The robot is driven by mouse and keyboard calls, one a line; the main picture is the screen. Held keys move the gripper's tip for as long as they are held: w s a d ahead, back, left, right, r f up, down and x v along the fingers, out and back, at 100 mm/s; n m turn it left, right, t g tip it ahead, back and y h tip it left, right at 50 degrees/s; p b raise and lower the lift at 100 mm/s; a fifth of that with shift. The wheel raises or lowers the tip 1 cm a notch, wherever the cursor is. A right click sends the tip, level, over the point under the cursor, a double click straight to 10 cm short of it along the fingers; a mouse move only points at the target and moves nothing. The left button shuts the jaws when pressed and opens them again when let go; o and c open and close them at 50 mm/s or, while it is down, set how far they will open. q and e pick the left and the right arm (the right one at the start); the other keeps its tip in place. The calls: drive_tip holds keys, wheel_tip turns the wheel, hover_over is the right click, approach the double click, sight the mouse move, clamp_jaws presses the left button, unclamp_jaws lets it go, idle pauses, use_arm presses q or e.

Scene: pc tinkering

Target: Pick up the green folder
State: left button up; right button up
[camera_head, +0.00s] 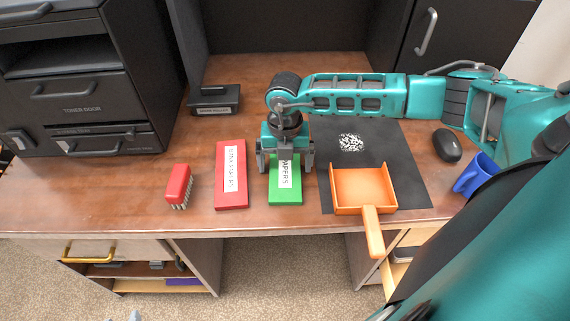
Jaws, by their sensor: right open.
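The green folder (285,192) lies flat on the brown desk, with a white label reading "PAPERS" partly covered by my gripper. My right gripper (285,168) is open and points down over the far half of the folder, with one finger at each side of it. I cannot tell whether the fingers touch the folder. My right arm reaches in from the right above the desk.
A red folder (231,190) and a red brush (178,186) lie to the left. An orange dustpan (360,189) lies right on a dark mat (402,165), its handle past the desk edge. A black mouse (447,145) and blue mug (478,175) are further right. A printer (80,85) stands left.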

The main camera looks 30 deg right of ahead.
drive_tip(key=c, duration=1.1)
drive_tip(key=shift+r, duration=0.1)
